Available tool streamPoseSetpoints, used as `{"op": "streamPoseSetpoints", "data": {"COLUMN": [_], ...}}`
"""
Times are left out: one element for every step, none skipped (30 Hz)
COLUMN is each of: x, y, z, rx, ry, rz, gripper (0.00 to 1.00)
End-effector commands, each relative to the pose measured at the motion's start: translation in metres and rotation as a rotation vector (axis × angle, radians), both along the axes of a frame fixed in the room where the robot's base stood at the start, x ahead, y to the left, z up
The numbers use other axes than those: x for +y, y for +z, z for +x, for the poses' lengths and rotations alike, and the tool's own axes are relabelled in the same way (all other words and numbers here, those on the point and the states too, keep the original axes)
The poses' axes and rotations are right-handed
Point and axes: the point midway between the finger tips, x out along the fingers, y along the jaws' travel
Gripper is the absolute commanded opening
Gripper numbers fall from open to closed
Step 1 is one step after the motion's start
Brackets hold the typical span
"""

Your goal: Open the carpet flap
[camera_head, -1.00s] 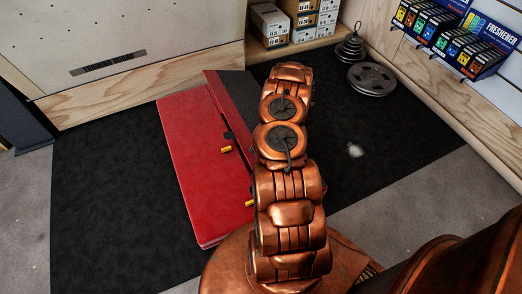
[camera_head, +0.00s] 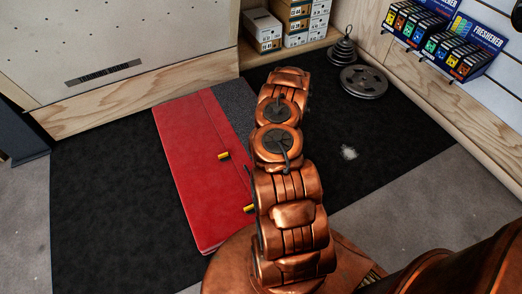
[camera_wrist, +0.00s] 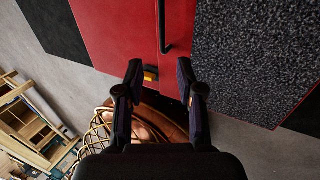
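The red pad (camera_head: 190,150) lies flat on the black floor mat, and its red surface also fills the upper middle of the wrist view (camera_wrist: 112,35). The carpet flap (camera_head: 235,98) is a grey speckled panel along the pad's right side. It lies spread out flat, partly hidden behind my arm in the head view, and shows large at right in the wrist view (camera_wrist: 255,55). My gripper (camera_wrist: 160,72) is open and empty, its fingers apart over the pad's near edge, left of the flap. A yellow tab (camera_wrist: 150,75) shows between the fingers. The head view hides my gripper.
Weight plates (camera_head: 363,82) sit at the back right, and a white chalk patch (camera_head: 349,153) marks the black mat (camera_head: 100,200). Shoe boxes (camera_head: 295,20) stand on a low shelf behind. Freshener boxes (camera_head: 440,45) line the right wall. The black mat left of the pad is clear.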

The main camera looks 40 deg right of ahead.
Motion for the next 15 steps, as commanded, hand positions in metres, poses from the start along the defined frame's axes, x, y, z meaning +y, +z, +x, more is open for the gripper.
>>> {"op": "streamPoseSetpoints", "data": {"x": [0.0, 0.0, 0.0, -0.001, -0.001, -0.002, -0.004, -0.005, -0.007, -0.009, -0.012, -0.015, -0.018, -0.021, -0.025], "y": [0.0, 0.0, 0.001, 0.002, 0.003, 0.006, 0.008, 0.011, 0.016, 0.021, 0.025, 0.033, 0.039, 0.044, 0.051], "z": [0.0, 0.0, 0.0, 0.0, 0.0, -0.001, -0.001, -0.001, -0.002, -0.003, -0.003, -0.004, -0.004, -0.004, -0.005], "rx": [0.0, 0.001, 0.001, 0.001, 0.001, 0.001, 0.0, 0.0, 0.0, 0.0, -0.001, -0.002, -0.003, -0.004, -0.004], "ry": [0.0, 0.0, 0.0, 0.0, 0.0, 0.0, 0.001, 0.001, 0.0, -0.001, -0.001, -0.001, 0.0, 0.0, 0.001], "rz": [0.0, 0.001, 0.001, 0.001, 0.001, 0.001, 0.001, 0.001, 0.002, 0.002, 0.002, 0.001, 0.0, -0.001, -0.003], "gripper": [0.37, 0.37, 0.37, 0.37, 0.37, 0.37, 0.37, 0.37, 0.37, 0.37, 0.37, 0.37, 0.37, 0.37, 0.37]}}
